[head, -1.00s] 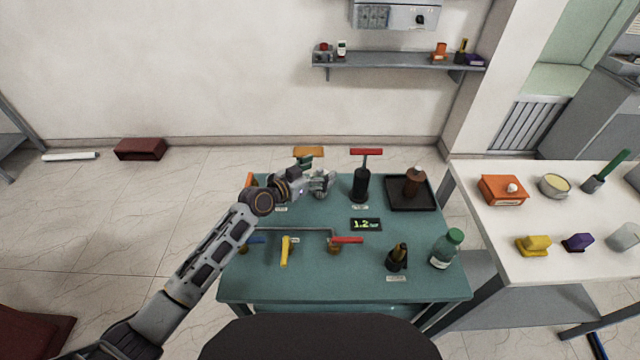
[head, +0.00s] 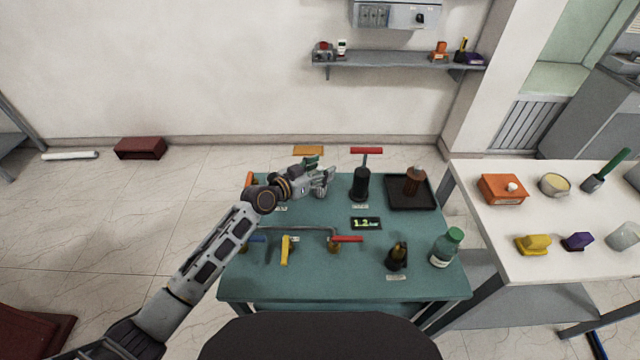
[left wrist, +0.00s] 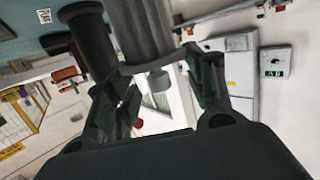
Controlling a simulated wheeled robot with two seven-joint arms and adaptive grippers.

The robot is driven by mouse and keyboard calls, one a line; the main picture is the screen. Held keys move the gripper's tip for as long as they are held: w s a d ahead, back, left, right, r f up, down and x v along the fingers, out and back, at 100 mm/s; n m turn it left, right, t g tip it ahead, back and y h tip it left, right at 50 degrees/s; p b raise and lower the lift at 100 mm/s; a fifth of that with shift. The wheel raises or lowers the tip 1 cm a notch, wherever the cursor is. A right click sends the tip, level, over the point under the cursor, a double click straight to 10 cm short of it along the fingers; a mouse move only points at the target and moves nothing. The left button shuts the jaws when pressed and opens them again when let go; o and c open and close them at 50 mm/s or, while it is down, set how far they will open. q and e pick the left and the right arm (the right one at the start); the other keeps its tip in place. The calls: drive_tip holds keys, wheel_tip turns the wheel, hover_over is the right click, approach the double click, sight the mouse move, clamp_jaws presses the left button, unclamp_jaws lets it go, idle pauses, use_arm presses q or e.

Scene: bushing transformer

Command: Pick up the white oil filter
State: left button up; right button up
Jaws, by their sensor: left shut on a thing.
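My left gripper (head: 324,181) is over the back of the green table, left of the black pump with the red handle (head: 361,183). In the left wrist view its dark fingers (left wrist: 165,88) are on either side of a light grey-white cylinder with a small stub at its end, which looks like the white oil filter (left wrist: 143,35). The gripper is shut on it. In the head view the filter is mostly hidden by the fingers. I cannot tell whether it is clear of the table. My right gripper is not in view.
The pump's dark cylinder (left wrist: 90,40) is close beside the held cylinder. A black tray (head: 402,207) with a brown bushing (head: 414,181) is at the right. Coloured valve handles (head: 286,250), a small display (head: 366,224) and a green-capped bottle (head: 445,249) stand nearer the front.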

use_arm(q)
drive_tip(key=c, duration=0.3)
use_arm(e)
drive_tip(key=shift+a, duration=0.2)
use_arm(q)
drive_tip(key=shift+r, duration=0.1)
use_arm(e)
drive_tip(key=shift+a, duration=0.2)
use_arm(q)
wheel_tip(320, 180, up, 9)
drive_tip(key=shift+r, duration=0.45)
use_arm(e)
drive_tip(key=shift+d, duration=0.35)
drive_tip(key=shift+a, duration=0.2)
